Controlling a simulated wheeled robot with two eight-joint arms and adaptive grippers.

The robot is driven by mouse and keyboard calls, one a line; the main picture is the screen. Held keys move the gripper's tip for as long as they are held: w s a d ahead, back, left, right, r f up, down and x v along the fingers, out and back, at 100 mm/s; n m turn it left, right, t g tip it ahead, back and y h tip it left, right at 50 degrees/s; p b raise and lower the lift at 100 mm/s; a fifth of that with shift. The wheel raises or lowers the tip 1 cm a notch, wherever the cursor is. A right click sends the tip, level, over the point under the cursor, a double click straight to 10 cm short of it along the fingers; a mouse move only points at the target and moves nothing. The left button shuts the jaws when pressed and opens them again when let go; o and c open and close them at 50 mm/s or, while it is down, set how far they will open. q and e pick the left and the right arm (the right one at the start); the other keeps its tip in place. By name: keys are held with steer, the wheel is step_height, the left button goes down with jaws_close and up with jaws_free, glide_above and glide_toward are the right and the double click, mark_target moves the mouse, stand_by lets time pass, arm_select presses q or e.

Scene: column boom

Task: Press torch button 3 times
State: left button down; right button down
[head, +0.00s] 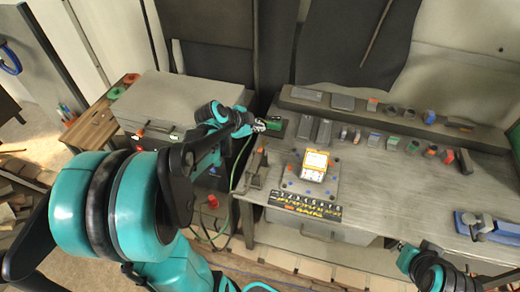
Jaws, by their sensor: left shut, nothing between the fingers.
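My left arm reaches across from the left, and its gripper (259,126) is shut with nothing visible in it. I cannot make out which of these is the torch, and no button is distinct. My right gripper (406,254) is at the bench's front edge on the right, too small to read.
Several small blocks line the back. A blue vise-like tool (484,226) lies at the right. A grey cabinet (180,101) stands left. The bench's centre right is clear.

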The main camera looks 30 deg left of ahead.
mark_target(259, 151)
arm_select(q)
steer(key=shift+w, duration=0.1)
steer(key=shift+f, duration=0.1)
step_height(259, 151, down, 9)
steer(key=b, duration=0.7)
steer(key=shift+b, duration=0.3)
stand_by(1.1)
steer(key=shift+f, duration=0.25)
steer(key=shift+f+b, duration=0.4)
steer(key=shift+b, duration=0.15)
stand_by(0.4)
stand_by(0.3)
steer(key=shift+r+p, duration=0.7)
steer(key=shift+r, duration=0.15)
